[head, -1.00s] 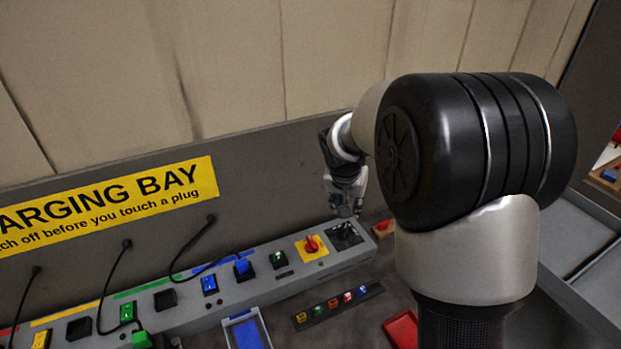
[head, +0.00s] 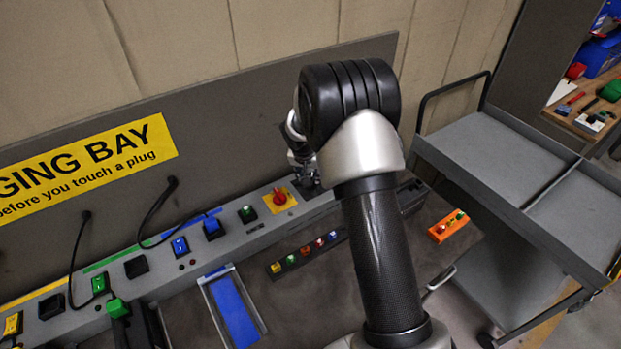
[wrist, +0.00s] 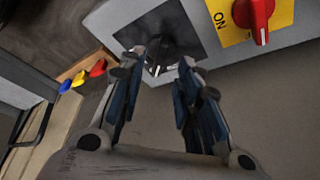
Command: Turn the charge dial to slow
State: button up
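The charge dial looks to be the dark square plate (wrist: 150,28) with a small black knob (wrist: 159,68) at the end of the grey charging strip. The knob's pale mark shows between my fingertips in the wrist view; its setting and labels cannot be read. My gripper (wrist: 168,62) points at this plate with its two fingers apart, one on each side of the knob. Whether they touch it I cannot tell. In the head view my gripper (head: 304,172) is over the strip's right end, and my arm hides most of the plate.
A red rotary switch (head: 279,196) on a yellow plate is close beside the dial; it also shows in the wrist view (wrist: 253,12). Coloured knobs (wrist: 82,76) lie on the other side. The strip (head: 215,240) carries several sockets and switches. A grey cart (head: 510,165) stands at right.

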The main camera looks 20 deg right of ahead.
jog(key=shift+x, duration=1.85)
jog(key=shift+c, duration=0.3)
grip_shut()
